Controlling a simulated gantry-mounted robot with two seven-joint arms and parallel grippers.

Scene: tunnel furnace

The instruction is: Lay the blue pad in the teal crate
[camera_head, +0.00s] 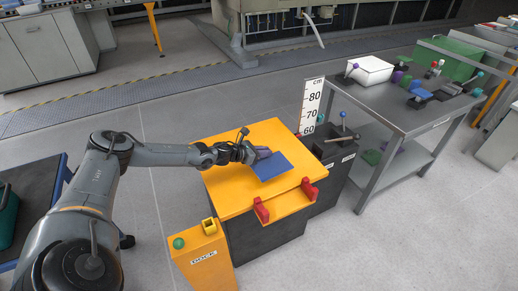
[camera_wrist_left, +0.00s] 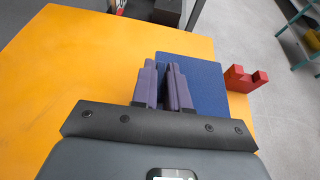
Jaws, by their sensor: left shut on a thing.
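The blue pad (camera_head: 271,167) is a flat square at or just above the yellow tabletop (camera_head: 225,183); I cannot tell whether it touches. My left gripper (camera_head: 257,153) reaches in from the left and is shut on the pad's near edge. In the left wrist view, its purple fingers (camera_wrist_left: 162,66) are at the left part of the blue pad (camera_wrist_left: 205,85) and hide some of it. A teal crate (camera_head: 8,214) is cut off by the left edge of the head view, on a dark cart. My right gripper is not in view.
Red brackets (camera_head: 262,210) stand on the table's front edge; one also shows in the left wrist view (camera_wrist_left: 245,80). A yellow dock post (camera_head: 203,256) stands in front. A height scale (camera_head: 312,106) and a grey bench (camera_head: 405,115) are to the right. Floor separates table and cart.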

